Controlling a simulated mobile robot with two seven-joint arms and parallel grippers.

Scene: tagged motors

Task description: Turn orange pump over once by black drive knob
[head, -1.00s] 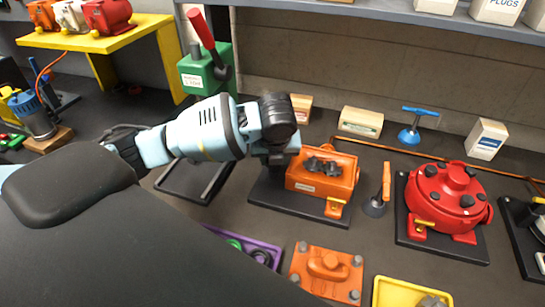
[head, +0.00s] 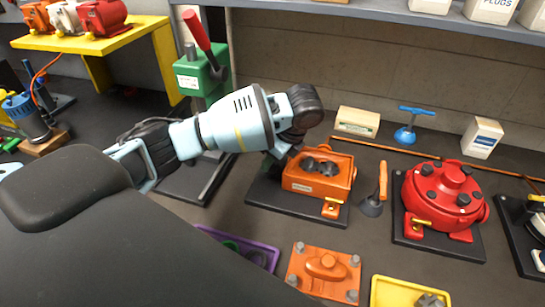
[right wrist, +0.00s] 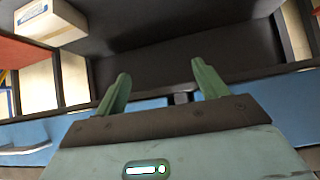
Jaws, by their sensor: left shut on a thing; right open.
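The orange pump (head: 325,186) is an open box on a black base plate (head: 262,196), with dark rounded parts showing inside and a small yellow-orange piece at its front. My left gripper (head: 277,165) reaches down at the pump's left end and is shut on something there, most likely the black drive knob. The knob is hidden behind my left wrist and fingers, so its angle cannot be told. My right gripper (right wrist: 161,76) shows only in the right wrist view. Its two green fingers are apart with nothing between them.
A red round machine (head: 443,196) on a black plate stands right of the pump. An orange-handled tool (head: 382,182) stands between them. An orange cover (head: 325,268), purple tray (head: 222,236) and yellow tray (head: 385,290) lie in front. A green press (head: 196,76) stands behind left.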

